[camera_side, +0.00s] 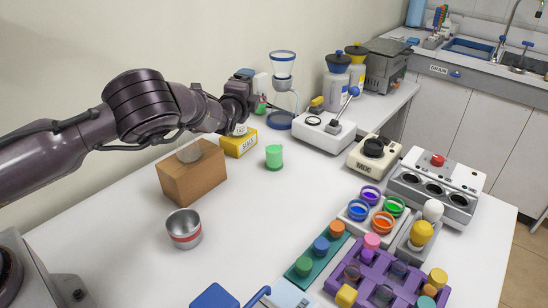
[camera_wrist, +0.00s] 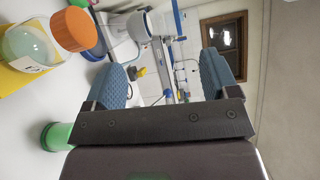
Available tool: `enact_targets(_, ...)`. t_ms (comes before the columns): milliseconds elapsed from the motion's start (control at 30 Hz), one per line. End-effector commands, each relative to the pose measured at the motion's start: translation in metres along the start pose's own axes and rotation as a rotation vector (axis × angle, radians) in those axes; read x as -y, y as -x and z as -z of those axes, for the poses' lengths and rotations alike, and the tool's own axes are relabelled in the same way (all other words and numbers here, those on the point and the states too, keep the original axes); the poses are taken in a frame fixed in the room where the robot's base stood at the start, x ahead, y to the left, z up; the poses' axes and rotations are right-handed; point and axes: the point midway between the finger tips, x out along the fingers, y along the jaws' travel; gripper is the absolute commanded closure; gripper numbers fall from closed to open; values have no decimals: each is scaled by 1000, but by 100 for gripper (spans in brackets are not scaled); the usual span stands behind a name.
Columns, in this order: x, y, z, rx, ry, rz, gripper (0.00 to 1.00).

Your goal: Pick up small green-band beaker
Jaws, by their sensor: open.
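A small pale green cup with a darker green lower band (camera_side: 274,157) stands upright on the white table in the side view. It is the only green-banded vessel I can make out. A green round object at the lower left of the wrist view (camera_wrist: 57,136) may be the same cup, partly cut off by my gripper body. My gripper (camera_wrist: 165,78) is open, with its two blue pads apart and nothing held between them. In the side view my gripper (camera_side: 248,96) is raised above and behind the cup, to its left, not touching it.
A yellow labelled block (camera_side: 239,143) and a brown wooden block (camera_side: 192,175) stand left of the cup. A metal beaker with a red band (camera_side: 185,228) is nearer the front. A glass apparatus (camera_side: 282,100) and white devices (camera_side: 323,130) stand behind. The table just in front of the cup is clear.

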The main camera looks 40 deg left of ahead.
Motion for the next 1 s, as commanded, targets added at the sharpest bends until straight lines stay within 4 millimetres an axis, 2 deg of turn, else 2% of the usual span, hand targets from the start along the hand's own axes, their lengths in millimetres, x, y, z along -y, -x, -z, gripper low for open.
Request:
enact_targets(33, -7, 11, 13, -53, -277, 81, 20)
enact_targets(100, -19, 26, 30, -118, -629, 190, 20)
enact_targets(167, -41, 40, 43, -170, -881, 264, 20)
enact_targets(200, -59, 48, 49, -204, -1020, 302, 20)
enact_targets(300, -104, 67, 56, -271, -1256, 357, 20)
enact_targets(400, -133, 80, 58, -313, -1383, 387, 20)
enact_targets(500, -146, 83, 60, -332, -1439, 403, 20)
enact_targets(833, -148, 61, 71, -334, -1448, 403, 20)
enact_targets(1000, -148, 42, 79, -333, -1445, 403, 20)
